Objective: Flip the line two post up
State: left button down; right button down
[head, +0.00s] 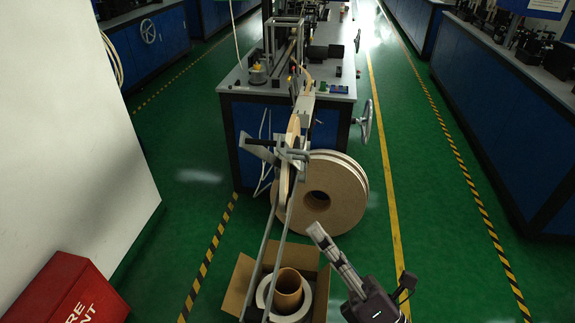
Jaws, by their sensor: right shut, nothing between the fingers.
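My right gripper (318,234) comes in from the bottom right. Its pale fingers look closed together and point up and left, and its black body is at the picture's lower edge. Its tips appear just below the large tan reel (347,185), with nothing visible held; contact is unclear. The tape payoff stand (268,232) has long grey bars rising from a cardboard box to a grey bracket (295,156) and a dark plate (262,152) beside the reel. I cannot tell which part is the line two post, or whether it is up or down. My left gripper is not in view.
An open cardboard box (238,285) holds a tape roll (288,288) at the stand's foot. A blue bench (240,120) with a handwheel (365,121) stands behind. A red box (65,292) and white panel are left. Green floor (435,230) is clear on the right.

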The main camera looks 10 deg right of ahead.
jog(key=d+r+p+x, duration=0.1)
jog(key=p+x, duration=0.5)
jog(key=x, duration=0.7)
jog(key=shift+w+d+r, duration=0.15)
jog(key=shift+w+d, duration=0.2)
jog(key=shift+d, duration=0.4)
